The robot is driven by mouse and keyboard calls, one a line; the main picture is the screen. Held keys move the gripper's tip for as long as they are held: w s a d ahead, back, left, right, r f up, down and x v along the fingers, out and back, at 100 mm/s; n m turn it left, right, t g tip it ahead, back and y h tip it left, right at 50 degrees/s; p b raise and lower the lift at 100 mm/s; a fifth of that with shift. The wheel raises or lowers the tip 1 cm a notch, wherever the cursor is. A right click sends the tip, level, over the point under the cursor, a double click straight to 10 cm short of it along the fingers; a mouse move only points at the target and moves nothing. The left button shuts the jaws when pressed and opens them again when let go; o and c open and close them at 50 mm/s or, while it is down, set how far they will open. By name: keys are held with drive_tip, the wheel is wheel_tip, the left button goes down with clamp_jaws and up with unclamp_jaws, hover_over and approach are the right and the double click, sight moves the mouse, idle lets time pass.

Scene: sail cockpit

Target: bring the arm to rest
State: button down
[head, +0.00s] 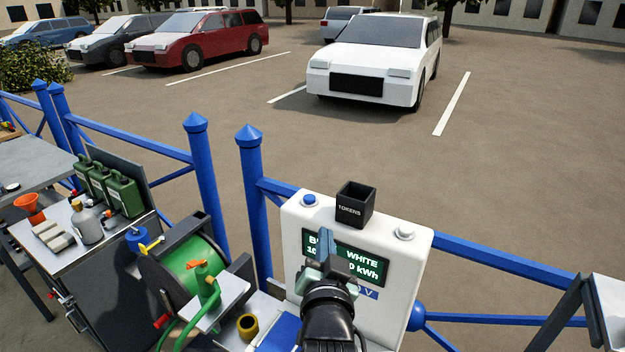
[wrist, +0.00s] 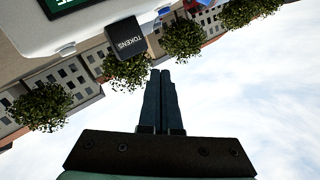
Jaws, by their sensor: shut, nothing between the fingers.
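My gripper (wrist: 160,100) shows in the wrist view with its two dark fingers together and nothing between them. Sky and buildings lie behind the fingers there. In the head view my arm reaches up from the bottom in front of the white charging box (head: 415,262). My gripper hides part of the box's green-lettered screen (head: 365,262). I cannot tell from the head view how far the gripper is from the box. A black cup marked TOKENS (head: 354,207) stands on top of the box, and it also shows in the wrist view (wrist: 126,40).
A blue button (head: 309,200) and a white button (head: 405,232) sit on the box. To the left are a green hose reel (head: 190,260), a bench with green cans (head: 105,185) and an orange funnel (head: 30,207). A blue railing (head: 500,262) runs behind; parked cars stand beyond.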

drive_tip(key=s+a+r+n+t+b, duration=0.1)
drive_tip(key=s+r+t, duration=0.2)
drive_tip(key=r, duration=0.7)
drive_tip(key=s+r+n+t+b, duration=0.1)
drive_tip(key=s+r+n+t, duration=0.15)
drive_tip(key=r, duration=0.75)
drive_tip(key=s+a+r+n+t+b, duration=0.1)
drive_tip(key=s+r+t, duration=0.4)
drive_tip(key=s+r, duration=1)
drive_tip(key=shift+s+a+r+n+b, duration=0.2)
drive_tip(key=shift+r+n+b, duration=0.1)
drive_tip(key=shift+n+b, duration=0.3)
